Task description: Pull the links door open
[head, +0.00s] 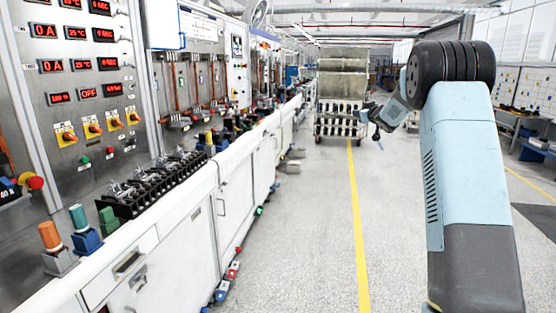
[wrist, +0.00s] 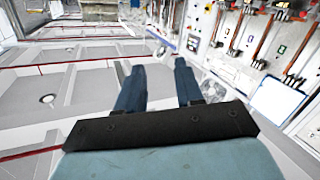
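My gripper (head: 371,120) is held out over the aisle in the head view, at the end of my raised arm. In the wrist view my gripper (wrist: 159,66) shows two dark blue fingers spread apart with nothing between them. I cannot tell which door is the links door. White cabinet doors run along the front of the left bench, and one shut door (head: 236,200) has a small handle. Upright panels with copper-coloured bars (head: 197,85) stand behind the bench; the wrist view also shows such bars (wrist: 262,38). My gripper touches no door.
A row of black breakers (head: 150,183) and several coloured plugs (head: 80,225) stand on the white bench (head: 185,205). A wheeled rack (head: 341,95) stands at the aisle's far end. The floor around the yellow line (head: 357,210) is clear. Small items lie along the bench's foot.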

